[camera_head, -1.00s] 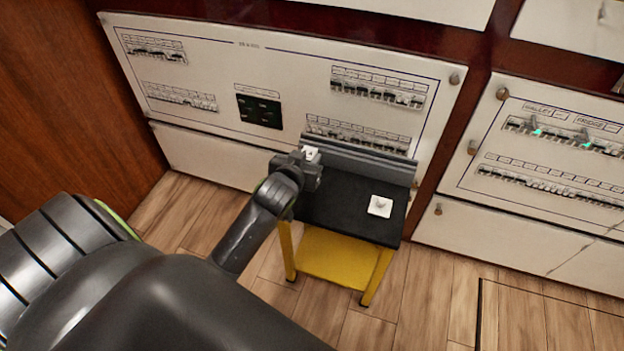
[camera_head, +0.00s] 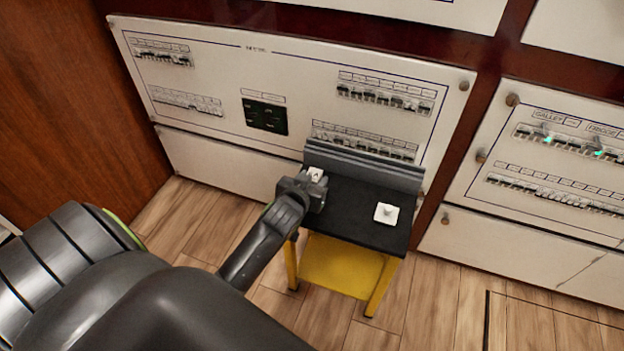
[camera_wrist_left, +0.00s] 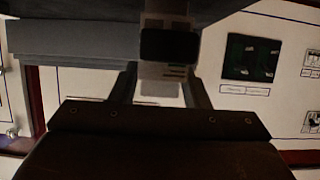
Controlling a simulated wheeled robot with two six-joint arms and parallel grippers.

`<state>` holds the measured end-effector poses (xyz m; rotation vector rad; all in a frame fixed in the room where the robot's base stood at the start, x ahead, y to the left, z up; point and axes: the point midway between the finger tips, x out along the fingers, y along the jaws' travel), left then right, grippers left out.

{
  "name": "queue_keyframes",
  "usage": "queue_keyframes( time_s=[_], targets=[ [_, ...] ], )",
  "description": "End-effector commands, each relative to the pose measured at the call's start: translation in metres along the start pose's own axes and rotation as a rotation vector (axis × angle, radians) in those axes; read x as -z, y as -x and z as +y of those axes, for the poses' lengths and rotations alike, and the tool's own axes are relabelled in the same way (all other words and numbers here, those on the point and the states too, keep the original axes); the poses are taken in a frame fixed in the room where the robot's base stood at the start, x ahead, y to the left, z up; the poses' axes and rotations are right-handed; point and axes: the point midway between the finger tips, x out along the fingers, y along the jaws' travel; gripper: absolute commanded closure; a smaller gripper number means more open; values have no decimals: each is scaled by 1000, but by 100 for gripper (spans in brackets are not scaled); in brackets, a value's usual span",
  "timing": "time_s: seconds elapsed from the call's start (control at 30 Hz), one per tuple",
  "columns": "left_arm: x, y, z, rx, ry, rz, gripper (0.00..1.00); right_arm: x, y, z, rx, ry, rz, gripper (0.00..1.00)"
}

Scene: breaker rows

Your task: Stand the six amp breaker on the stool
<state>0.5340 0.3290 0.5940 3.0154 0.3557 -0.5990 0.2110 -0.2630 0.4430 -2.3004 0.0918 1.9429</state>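The stool has a black top (camera_head: 345,212), a grey stepped rail along its back edge and a yellow lower shelf. My left gripper (camera_head: 315,181) is over the left end of the black top, close to the rail. It is shut on a small white breaker (camera_head: 315,172), which also shows between the two fingers in the left wrist view (camera_wrist_left: 166,45). Its rating is not readable. Whether the breaker touches the stool cannot be told. The fingers partly hide it. My right gripper is not in view.
A white square plate with a small knob (camera_head: 386,213) lies on the right part of the stool top. The grey rail (camera_head: 365,165) stands before the white breaker panel (camera_head: 215,65). The middle of the top is clear.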

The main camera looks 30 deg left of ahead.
Motion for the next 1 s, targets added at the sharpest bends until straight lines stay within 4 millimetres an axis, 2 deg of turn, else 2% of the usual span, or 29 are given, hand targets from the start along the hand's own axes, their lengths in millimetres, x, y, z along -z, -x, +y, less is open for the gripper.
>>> queue_keyframes(
  time_s=[0.1, 0.47, 0.6, 0.8, 1.0],
  targets=[
    [0, 0, 0, 0, 0, -1, 46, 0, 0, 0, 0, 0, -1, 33],
    [3, 6, 0, 0, 1, -3, 46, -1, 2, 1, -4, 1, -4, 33],
    [4, 28, 0, 0, 4, -2, 46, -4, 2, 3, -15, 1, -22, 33],
    [4, 72, 0, 1, 4, -3, 46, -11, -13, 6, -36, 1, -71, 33],
    [4, 105, 0, 1, 2, -3, 46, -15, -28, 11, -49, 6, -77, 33]
  ],
)
